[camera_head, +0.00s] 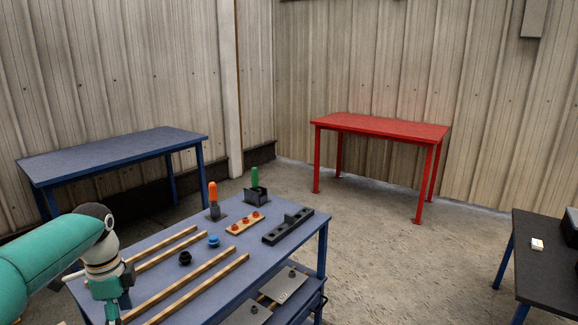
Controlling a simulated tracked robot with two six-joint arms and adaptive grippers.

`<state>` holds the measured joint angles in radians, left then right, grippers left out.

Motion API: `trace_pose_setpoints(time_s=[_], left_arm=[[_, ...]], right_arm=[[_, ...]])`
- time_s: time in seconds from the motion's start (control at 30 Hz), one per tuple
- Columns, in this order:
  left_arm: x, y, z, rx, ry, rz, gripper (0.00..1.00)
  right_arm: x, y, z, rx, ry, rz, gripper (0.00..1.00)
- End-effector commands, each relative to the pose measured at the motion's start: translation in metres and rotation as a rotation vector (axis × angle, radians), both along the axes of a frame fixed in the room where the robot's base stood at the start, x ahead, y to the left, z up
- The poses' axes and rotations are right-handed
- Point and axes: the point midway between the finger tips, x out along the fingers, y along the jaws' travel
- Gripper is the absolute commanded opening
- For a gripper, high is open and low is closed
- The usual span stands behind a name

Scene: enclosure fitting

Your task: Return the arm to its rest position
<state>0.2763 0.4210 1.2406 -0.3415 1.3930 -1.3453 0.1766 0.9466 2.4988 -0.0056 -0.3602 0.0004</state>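My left arm comes in from the left, and its gripper (114,305) points down over the near left end of a blue work table (300,233). The fingers are small and partly hidden by the wrist, so I cannot tell whether they are open or shut. No held object can be made out. My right arm and gripper are not in view.
Wooden strips (200,285), a black knob (185,258), a blue knob (213,241), orange-handled (213,193) and green-handled (254,178) tools and a dark block (288,226) occupy the work table. Blue (110,155), red (380,124) and black-topped (545,270) tables stand around. Floor between is clear.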

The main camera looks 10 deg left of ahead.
Motion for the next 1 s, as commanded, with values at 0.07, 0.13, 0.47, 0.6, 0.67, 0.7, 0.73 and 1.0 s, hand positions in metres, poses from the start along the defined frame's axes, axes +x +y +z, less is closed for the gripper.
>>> trace_pose_setpoints(time_s=[0.07,0.13,0.47,0.6,0.67,0.7,0.73,1.0], left_arm=[[0.004,-0.007,-0.007,-0.005,0.012,-0.016,0.66],[0.005,-0.012,-0.019,-0.013,0.037,-0.029,0.66],[-0.015,-0.051,-0.084,-0.08,0.2,-0.106,0.66],[-0.027,-0.079,-0.123,-0.118,0.265,-0.141,0.66],[-0.034,-0.095,-0.144,-0.139,0.293,-0.148,0.66],[-0.04,-0.107,-0.16,-0.154,0.311,-0.146,0.66],[-0.046,-0.117,-0.173,-0.166,0.325,-0.143,0.66],[-0.135,-0.227,-0.291,-0.261,0.423,0.099,0.66]], right_arm=[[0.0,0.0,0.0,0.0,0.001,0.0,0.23],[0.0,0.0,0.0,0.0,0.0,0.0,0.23],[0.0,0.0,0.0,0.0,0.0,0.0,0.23],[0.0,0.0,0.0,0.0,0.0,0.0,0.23],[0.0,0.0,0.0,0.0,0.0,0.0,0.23],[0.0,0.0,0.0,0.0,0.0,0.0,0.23],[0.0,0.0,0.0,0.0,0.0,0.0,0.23],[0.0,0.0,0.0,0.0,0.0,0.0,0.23]])
